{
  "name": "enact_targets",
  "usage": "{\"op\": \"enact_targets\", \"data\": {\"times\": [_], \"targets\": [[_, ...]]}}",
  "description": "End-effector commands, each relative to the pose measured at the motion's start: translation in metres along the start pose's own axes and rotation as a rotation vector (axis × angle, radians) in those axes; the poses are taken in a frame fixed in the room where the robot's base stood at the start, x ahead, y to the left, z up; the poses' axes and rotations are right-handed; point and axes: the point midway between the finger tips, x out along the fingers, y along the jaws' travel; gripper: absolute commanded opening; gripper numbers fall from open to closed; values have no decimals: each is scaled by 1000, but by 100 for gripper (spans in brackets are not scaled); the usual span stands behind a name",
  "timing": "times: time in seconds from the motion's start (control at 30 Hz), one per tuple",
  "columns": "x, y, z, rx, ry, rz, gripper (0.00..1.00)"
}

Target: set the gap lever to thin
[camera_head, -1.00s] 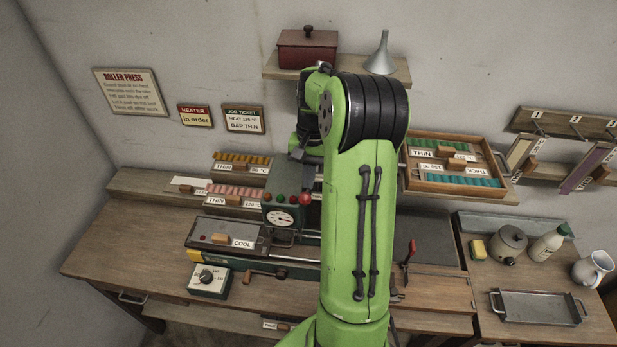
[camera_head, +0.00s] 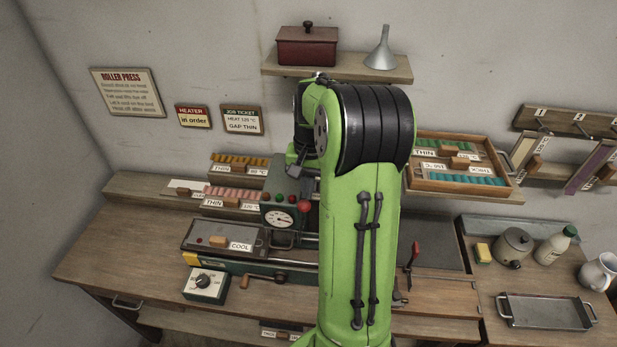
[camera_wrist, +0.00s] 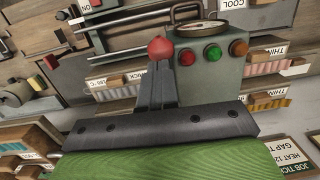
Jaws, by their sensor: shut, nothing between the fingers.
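A red ball knob (camera_head: 304,206) stands at the right side of the press head (camera_head: 290,188), beside its row of lamps. It also shows in the wrist view (camera_wrist: 160,47), just past the fingertips of my gripper (camera_wrist: 160,74). My gripper is shut with nothing between its fingers. The fingers overlap the knob's lower edge in the picture; I cannot tell whether they touch it. A job ticket (camera_head: 242,120) reads heat 125 °C, gap thin.
A round gauge (camera_head: 283,218) sits below the lamps. A second red-handled lever (camera_head: 415,252) stands right of my arm. A dial box (camera_head: 206,285) is at the front left. A tray of coloured pieces (camera_head: 462,190) and a metal tray (camera_head: 545,311) lie to the right.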

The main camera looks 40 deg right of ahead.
Motion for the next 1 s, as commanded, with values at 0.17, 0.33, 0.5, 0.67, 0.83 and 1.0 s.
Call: {"op": "enact_targets", "data": {"times": [0.17,0.33,0.5,0.67,0.83,1.0], "targets": [[-9,0,0,0,1,0,0],[-51,0,-1,0,6,-1,0],[-101,0,-1,-1,5,-1,0],[-139,0,-1,0,3,-1,0],[-157,0,-1,0,0,0,0],[-158,0,-1,0,-1,0,0]]}}
